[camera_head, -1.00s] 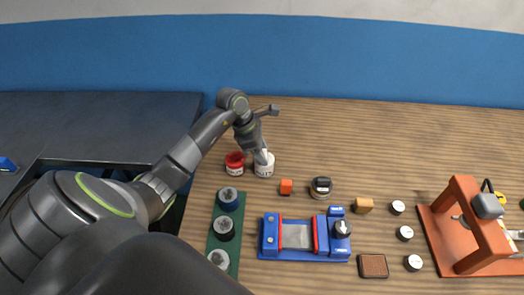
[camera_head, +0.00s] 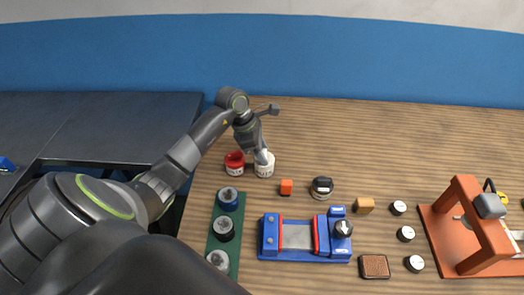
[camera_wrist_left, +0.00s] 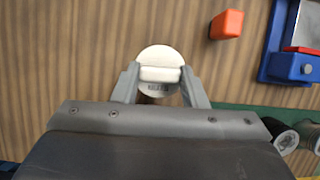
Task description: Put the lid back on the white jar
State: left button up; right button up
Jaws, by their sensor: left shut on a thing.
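The white jar (camera_head: 264,170) stands on the wooden table, just right of a red jar (camera_head: 235,168). My left gripper (camera_head: 263,156) points down right over the white jar's top. In the left wrist view my left gripper (camera_wrist_left: 161,78) is shut on the raised bar of a round white lid (camera_wrist_left: 160,56). Dark lettering shows on the lid's near part. The lid is at the jar's mouth, but I cannot tell whether it rests on the rim or hangs just above it. My right gripper is out of view.
An orange block (camera_head: 286,187) and a black-topped jar (camera_head: 322,187) stand to the right. A green rack (camera_head: 211,244) with several round pieces and a blue fixture (camera_head: 290,255) lie nearer. An orange press frame (camera_head: 470,225) is far right. The table behind the jars is clear.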

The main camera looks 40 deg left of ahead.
pick_arm(q)
jog(key=b, duration=0.2)
jog(key=shift+f+b, duration=0.2)
jog(key=shift+b, duration=0.15)
dwell(2.2)
dwell(0.3)
jog(key=o, duration=1)
jog(key=shift+o, duration=0.5)
jog(key=o, duration=0.4)
jog(key=shift+r, duration=0.1)
jog(key=shift+r+p, duration=1.5)
jog(key=shift+r, duration=1.95)
